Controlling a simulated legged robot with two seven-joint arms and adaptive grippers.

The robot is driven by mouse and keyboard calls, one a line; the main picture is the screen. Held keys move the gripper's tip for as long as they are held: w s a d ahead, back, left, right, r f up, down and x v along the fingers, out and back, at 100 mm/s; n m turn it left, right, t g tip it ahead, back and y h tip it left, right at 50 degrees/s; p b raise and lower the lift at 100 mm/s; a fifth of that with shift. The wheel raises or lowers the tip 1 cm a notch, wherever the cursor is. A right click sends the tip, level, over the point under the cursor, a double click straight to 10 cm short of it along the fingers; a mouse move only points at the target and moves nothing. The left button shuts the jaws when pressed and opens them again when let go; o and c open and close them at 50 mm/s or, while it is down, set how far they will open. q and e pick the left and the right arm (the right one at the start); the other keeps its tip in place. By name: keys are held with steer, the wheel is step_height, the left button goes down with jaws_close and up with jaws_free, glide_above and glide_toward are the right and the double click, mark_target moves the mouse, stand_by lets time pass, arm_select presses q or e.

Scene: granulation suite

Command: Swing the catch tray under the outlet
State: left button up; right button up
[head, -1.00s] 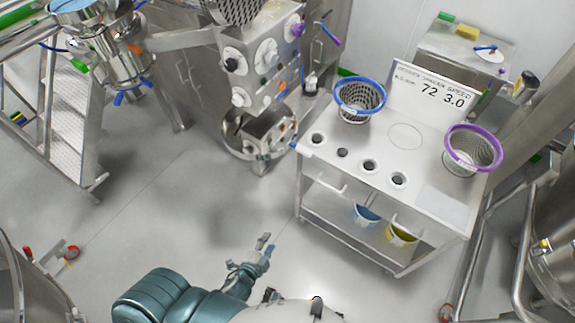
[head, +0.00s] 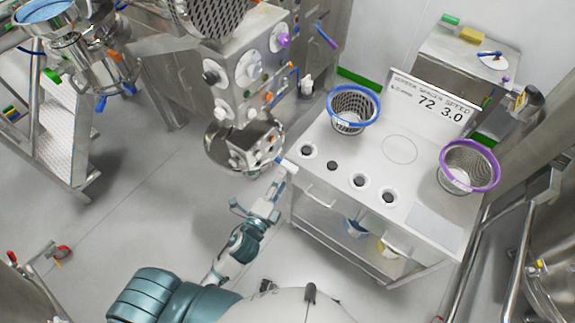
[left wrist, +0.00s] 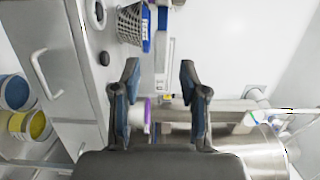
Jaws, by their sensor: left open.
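A round steel pan (head: 219,133), which looks like the catch tray, sits low on the machine, partly behind a small steel block (head: 256,147) with dark holes. I cannot pick out the outlet for certain. A short white and blue handle-like piece (head: 287,165) shows beside the block, near the cart's left corner. My left gripper (head: 268,193) is just below that piece in the head view, open and empty. In the left wrist view its two fingers (left wrist: 160,82) stand apart, with a white and purple part (left wrist: 147,115) visible beyond them. My right gripper is not in view.
The steel cart (head: 330,205) stands close to the right of my left gripper. It carries a blue-rimmed basket (head: 352,112), a purple-rimmed basket (head: 468,165) and a sign (head: 430,103). A steel stair (head: 62,150) stands at left. The floor between is clear.

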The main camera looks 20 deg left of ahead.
mark_target(287, 170)
arm_select(q)
steer(key=w, duration=0.1)
steer(key=w+d, duration=0.1)
steer(key=w, duration=0.1)
steer(key=w+d, duration=0.1)
steer(key=w, duration=0.1)
steer(key=shift+r, duration=0.15)
steer(key=shift+w, duration=0.4)
steer(key=shift+w+a, duration=0.15)
steer(key=shift+w, duration=0.05)
steer(key=shift+w+a+f, duration=0.15)
steer(key=shift+a+f, duration=0.05)
steer(key=shift+a, duration=0.25)
steer(key=shift+d, duration=0.1)
steer(key=c, duration=0.5)
steer(key=shift+d, duration=0.15)
jaws_close()
steer(key=shift+d, duration=0.1)
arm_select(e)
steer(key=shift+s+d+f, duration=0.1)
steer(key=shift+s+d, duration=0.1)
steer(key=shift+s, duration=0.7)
